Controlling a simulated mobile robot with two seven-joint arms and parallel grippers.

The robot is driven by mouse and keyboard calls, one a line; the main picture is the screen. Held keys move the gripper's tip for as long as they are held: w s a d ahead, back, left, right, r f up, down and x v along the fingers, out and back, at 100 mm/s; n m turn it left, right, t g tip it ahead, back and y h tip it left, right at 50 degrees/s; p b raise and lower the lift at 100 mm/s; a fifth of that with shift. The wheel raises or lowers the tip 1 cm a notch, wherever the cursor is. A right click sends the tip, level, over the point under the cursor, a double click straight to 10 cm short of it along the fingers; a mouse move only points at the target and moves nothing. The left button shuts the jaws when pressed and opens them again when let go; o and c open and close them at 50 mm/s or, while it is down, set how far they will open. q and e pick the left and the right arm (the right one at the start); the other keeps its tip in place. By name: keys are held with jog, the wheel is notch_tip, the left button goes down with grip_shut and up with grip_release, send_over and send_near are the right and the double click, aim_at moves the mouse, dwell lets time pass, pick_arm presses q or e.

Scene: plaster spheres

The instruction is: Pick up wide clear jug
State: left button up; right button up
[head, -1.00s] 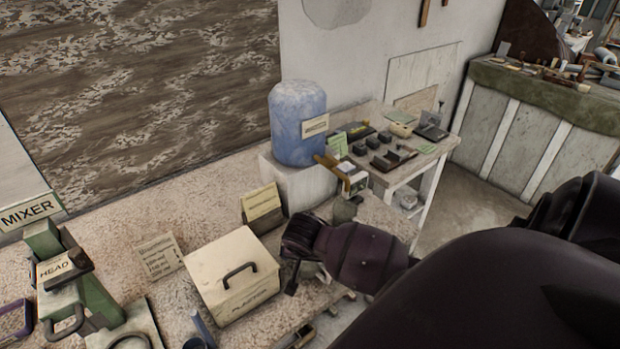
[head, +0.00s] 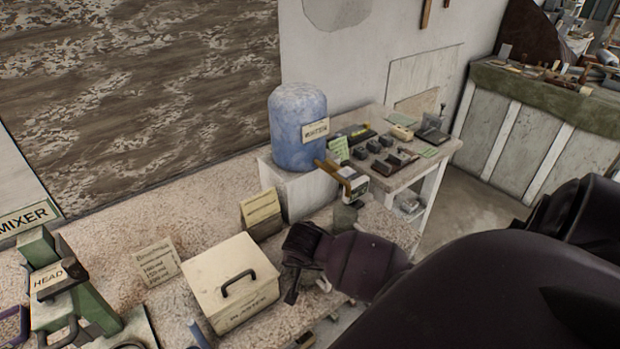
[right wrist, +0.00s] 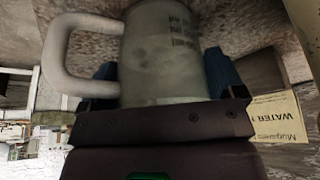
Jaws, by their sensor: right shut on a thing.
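A clear, cloudy jug (right wrist: 160,50) with a thick pale handle on its left and faint dark markings is in the right wrist view. My right gripper (right wrist: 163,78) is shut on it, with a blue finger on either side of its body. In the head view my right gripper (head: 296,272) is just right of the cream lidded box, over the bench's front part; my own wrist hides most of the jug there. I cannot tell whether the jug still touches the bench. My left gripper is in neither view now.
The cream box (head: 222,292) stands close left of my right gripper. A blue water barrel (head: 298,130) with a tap sits on a white block behind it. Green mixer parts (head: 65,285) are at left. A side table (head: 425,165) holds small dark blocks.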

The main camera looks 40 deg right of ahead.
jog(key=shift+r, duration=0.1)
notch_tip(320, 180, up, 20)
dwell(0.7)
jog(key=shift+s, duration=0.1)
dwell(0.3)
